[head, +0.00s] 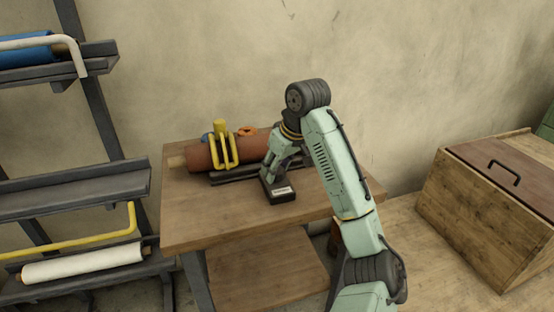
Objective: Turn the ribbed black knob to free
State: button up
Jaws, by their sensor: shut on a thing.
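A small black box (281,195) with a pale label (282,190) lies on the wooden table (210,225), near the middle of its top. My gripper (267,178) reaches down to the box's back left part from above. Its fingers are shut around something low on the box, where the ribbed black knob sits. The fingers and wrist hide the knob almost wholly, so its turn position and any marks by it cannot be read. The label is too small to read.
Behind the box, a brown roll (200,158) lies in a dark cradle under a yellow clamp (222,145); an orange part (247,131) is close by. A rack (75,189) with rolls stands at left, a wooden chest (470,205) at right. The table's front left is bare.

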jog(key=n+g+p, duration=0.1)
jog(key=n+p, duration=0.1)
jog(key=n+g+y+p, duration=0.1)
jog(key=n+p, duration=0.2)
jog(key=shift+w+r+n, duration=0.15)
jog(key=shift+r+n, duration=0.05)
jog(key=shift+n, duration=0.1)
jog(key=n, duration=0.2)
jog(key=n+g+p, duration=0.1)
jog(key=n, duration=0.1)
jog(key=shift+w+d+f+n+g, duration=0.1)
jog(key=shift+f+n+g, duration=0.05)
jog(key=shift+n+g, duration=0.15)
jog(key=n+g, duration=0.1)
jog(key=n, duration=0.2)
jog(key=n+g, duration=0.1)
jog(key=n, duration=0.2)
jog(key=shift+w, duration=0.15)
jog(key=n+g+h, duration=0.1)
jog(key=n, duration=0.2)
jog(key=n+g, duration=0.1)
jog(key=n, duration=0.2)
jog(key=shift+h, duration=0.4)
jog(key=shift+a+f+n, duration=0.1)
jog(key=shift+a+n, duration=0.1)
jog(key=shift+n, duration=0.1)
jog(key=o, duration=1.1)
jog(key=shift+w, duration=0.1)
